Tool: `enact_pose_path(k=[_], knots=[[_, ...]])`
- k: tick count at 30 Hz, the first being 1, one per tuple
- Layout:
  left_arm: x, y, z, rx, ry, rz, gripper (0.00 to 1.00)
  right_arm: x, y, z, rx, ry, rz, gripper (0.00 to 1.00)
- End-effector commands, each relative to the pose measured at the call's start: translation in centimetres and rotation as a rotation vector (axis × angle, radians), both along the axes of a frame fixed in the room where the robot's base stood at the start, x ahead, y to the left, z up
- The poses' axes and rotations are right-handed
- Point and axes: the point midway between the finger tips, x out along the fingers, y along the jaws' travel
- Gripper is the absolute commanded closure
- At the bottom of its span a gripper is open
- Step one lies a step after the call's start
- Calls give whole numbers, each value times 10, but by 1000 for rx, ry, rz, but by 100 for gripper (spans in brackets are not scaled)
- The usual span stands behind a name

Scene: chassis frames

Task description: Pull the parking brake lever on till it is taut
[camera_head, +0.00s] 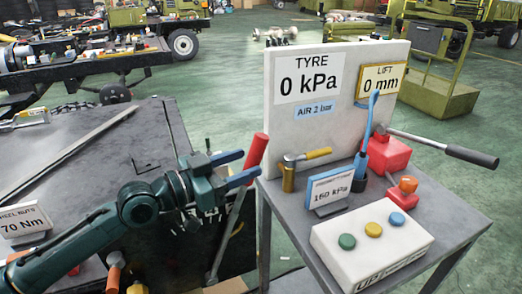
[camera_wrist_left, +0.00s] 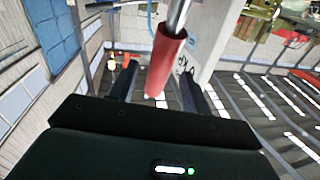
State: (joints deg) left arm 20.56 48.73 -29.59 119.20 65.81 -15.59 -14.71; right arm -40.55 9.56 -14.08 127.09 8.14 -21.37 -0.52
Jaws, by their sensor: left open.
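The parking brake lever is a grey rod with a red grip (camera_head: 256,151), rising tilted beside the dark chassis; its foot is low in the head view. In the left wrist view the red grip (camera_wrist_left: 165,62) shows in the gap between the fingers, with the rod running off the top edge. My left gripper (camera_head: 251,163) is open, its two blue fingers pointing at the grip just below its top. The fingers do not close on the grip; whether one touches it I cannot tell. My right gripper is not in view.
A grey metal stand (camera_head: 280,199) is close right of the lever, with a white gauge panel (camera_head: 338,125), a button box (camera_head: 330,251) and a red jack with a long handle (camera_head: 456,152). The dark chassis top (camera_head: 90,165) lies left, with a torque sign (camera_head: 22,224).

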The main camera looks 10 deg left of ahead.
Motion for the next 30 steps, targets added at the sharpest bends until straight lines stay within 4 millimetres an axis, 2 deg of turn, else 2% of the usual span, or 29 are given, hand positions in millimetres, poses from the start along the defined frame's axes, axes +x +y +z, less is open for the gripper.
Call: enact_pose_path(k=[3,9,21,30], knots=[[15,-15,3,-6,-1,0,51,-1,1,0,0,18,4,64],[31,-31,1,-2,-1,1,51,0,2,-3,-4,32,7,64],[37,-37,-1,1,1,0,51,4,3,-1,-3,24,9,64],[36,-37,0,1,1,0,75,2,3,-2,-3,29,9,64]])
